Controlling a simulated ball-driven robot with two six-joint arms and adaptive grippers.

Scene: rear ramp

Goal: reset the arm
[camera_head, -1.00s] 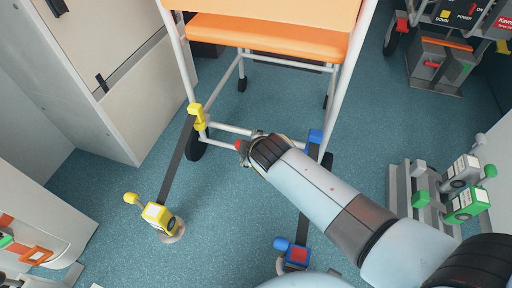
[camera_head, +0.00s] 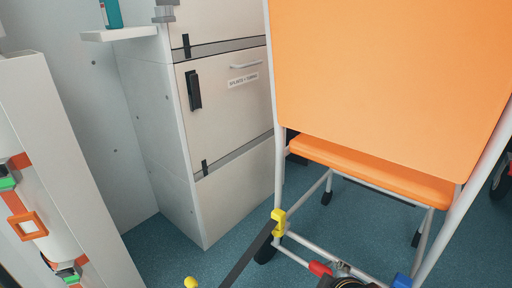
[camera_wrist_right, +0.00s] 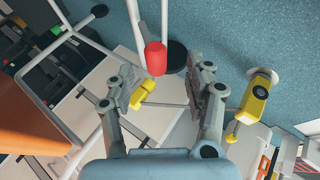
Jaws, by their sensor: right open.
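My right arm enters the head view only at the bottom edge, where my right gripper (camera_head: 345,276) is mostly cut off, close to a red-tipped part (camera_head: 320,268) of the chair's lower frame. In the right wrist view my right gripper (camera_wrist_right: 163,76) is open, its two fingers spread apart. The red tip (camera_wrist_right: 156,58) on a white tube shows between and beyond the fingers; I see no grip on it. A yellow clamp (camera_wrist_right: 143,92) also shows between them. My left gripper is in neither view.
A wheelchair with an orange back (camera_head: 390,80) and seat (camera_head: 375,172) fills the right. A dark strap (camera_head: 248,252) runs from its yellow clamp (camera_head: 278,222). A white cabinet (camera_head: 225,100) stands behind left. A yellow floor anchor (camera_wrist_right: 257,97) shows in the wrist view. Blue floor lies between.

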